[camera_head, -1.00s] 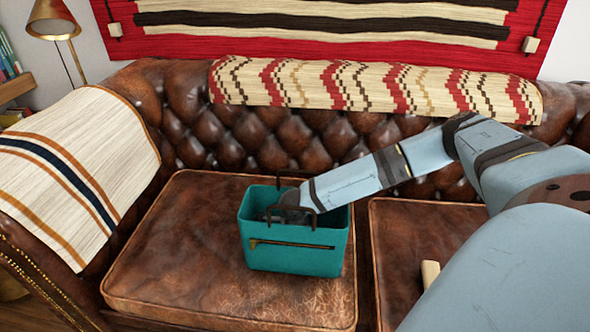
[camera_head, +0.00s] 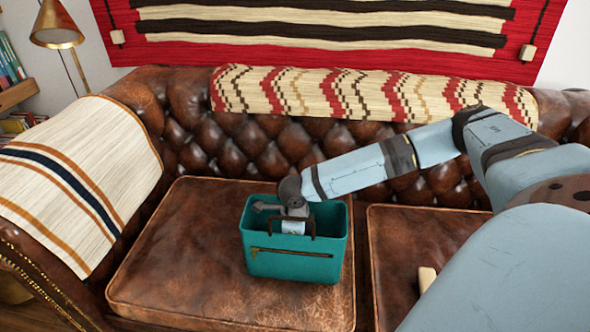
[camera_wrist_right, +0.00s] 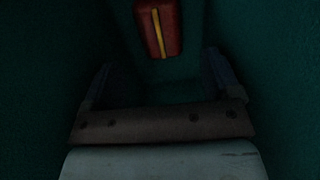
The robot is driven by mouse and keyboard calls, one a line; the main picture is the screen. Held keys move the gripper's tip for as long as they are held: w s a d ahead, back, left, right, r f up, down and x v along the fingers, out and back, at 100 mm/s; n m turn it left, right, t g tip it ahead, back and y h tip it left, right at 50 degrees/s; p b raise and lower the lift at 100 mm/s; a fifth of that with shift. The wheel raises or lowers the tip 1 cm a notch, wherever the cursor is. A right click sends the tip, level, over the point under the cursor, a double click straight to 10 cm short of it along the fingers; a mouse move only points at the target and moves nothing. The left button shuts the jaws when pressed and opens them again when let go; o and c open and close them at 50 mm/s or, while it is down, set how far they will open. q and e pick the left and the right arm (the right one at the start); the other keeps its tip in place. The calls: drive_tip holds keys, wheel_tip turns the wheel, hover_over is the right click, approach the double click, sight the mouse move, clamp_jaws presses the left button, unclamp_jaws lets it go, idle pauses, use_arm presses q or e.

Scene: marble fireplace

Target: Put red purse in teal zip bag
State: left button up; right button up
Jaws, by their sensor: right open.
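The teal zip bag (camera_head: 293,263) stands upright and open on the left sofa cushion, with dark handles and a zip on its front. My right gripper (camera_head: 293,227) reaches down into its mouth from above; the bag's front wall hides the fingertips in the head view. In the right wrist view my right gripper (camera_wrist_right: 160,68) is open with nothing between its fingers. The red purse (camera_wrist_right: 158,27), with a yellow stripe, lies inside the bag, beyond the fingertips and apart from them. The dark teal bag walls surround it. My left gripper is out of view.
The brown leather sofa cushion (camera_head: 190,250) is clear around the bag. The tufted sofa back (camera_head: 230,150) rises behind. A small pale wooden piece (camera_head: 427,278) shows on the right cushion beside my arm. A striped blanket (camera_head: 75,180) covers the left armrest.

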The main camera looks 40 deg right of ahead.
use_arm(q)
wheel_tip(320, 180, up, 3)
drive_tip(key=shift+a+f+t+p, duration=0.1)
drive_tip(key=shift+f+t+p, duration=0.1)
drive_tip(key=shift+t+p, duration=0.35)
use_arm(e)
wheel_tip(320, 180, up, 5)
drive_tip(key=shift+f, duration=0.2)
wheel_tip(320, 180, down, 12)
drive_tip(key=b, duration=0.5)
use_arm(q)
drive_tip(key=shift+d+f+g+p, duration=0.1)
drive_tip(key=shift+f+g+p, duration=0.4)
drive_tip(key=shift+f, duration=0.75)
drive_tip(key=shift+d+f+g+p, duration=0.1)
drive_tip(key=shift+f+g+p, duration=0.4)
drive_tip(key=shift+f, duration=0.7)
use_arm(e)
drive_tip(key=shift+r, duration=1.85)
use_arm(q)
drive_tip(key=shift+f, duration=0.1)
use_arm(e)
drive_tip(key=shift+f, duration=0.1)
